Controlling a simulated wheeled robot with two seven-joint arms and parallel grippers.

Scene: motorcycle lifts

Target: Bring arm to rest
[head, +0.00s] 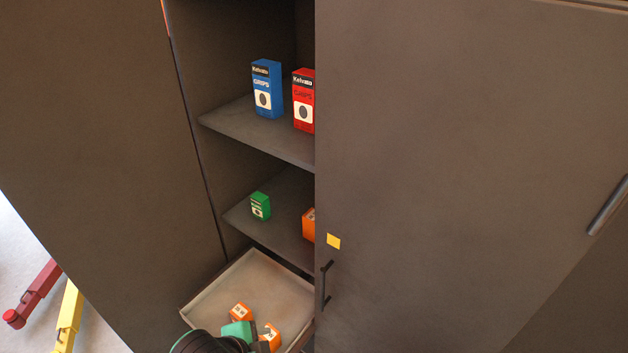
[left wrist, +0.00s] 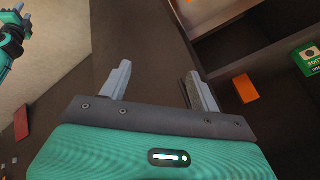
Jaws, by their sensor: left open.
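My left gripper (left wrist: 157,85) is open and empty in the left wrist view, its two grey fingers apart in front of dark panelling. In the head view, part of my dark and teal left arm (head: 238,332) shows at the bottom edge, over the pale drawer. Its fingers cannot be made out there.
The open drawer (head: 205,295) holds orange boxes (head: 240,311). Shelves above carry a blue box (head: 264,88), a red box (head: 303,102), a green box (head: 260,206) and an orange box (head: 308,226). A closed door (head: 450,150) covers the right side.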

